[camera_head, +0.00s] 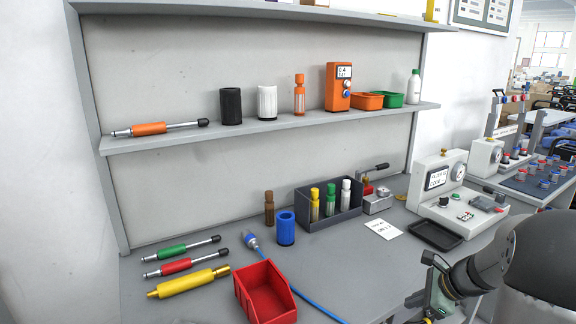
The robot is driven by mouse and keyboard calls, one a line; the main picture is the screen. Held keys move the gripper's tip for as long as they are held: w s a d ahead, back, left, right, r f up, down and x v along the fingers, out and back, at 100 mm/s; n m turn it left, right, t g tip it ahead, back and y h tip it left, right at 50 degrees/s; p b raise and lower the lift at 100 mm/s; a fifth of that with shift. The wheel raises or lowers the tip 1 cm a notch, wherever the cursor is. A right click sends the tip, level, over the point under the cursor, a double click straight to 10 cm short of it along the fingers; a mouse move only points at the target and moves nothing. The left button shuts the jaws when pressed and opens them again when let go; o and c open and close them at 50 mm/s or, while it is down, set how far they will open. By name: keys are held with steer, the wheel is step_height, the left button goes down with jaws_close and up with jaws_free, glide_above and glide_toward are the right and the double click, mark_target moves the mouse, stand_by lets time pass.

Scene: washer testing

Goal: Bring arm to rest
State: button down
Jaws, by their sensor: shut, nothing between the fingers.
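My gripper (417,309) is at the lower right of the head view, low over the front of the grey workbench (215,305). It points toward the lower left and its fingers are partly cut off by the bottom edge. It looks shut, with nothing seen in it. My dark, rounded arm links run from it to the right edge and hide part of the bench's right side.
A black tray (435,235) and a white tester (438,190) stand just behind my gripper. A red bin (265,291), blue cable (305,288), blue cylinder (286,229) and dark holder (344,220) with bottles lie left. A shelf (270,128) runs above.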

steer(key=s+a+r+n+g+p, duration=0.1)
steer(key=s+a+r+n, duration=0.25)
steer(key=a, duration=0.25)
steer(key=s+a+r+n+g+p, duration=0.1)
steer(key=s+a+r+n+g, duration=0.1)
steer(key=s+a+n, duration=0.3)
steer(key=s+a+r+n+g+h+p, duration=0.1)
steer(key=s+a+r+n+h, duration=0.1)
steer(key=s+a+n, duration=0.2)
steer(key=s+a+r+n+h+p, duration=0.2)
steer(key=s+a+n, duration=0.2)
steer(key=s+n, duration=0.6)
steer(key=shift+s+n+g+h+p, duration=0.3)
steer(key=shift+s+n+g+h, duration=0.1)
steer(key=shift+s, duration=0.4)
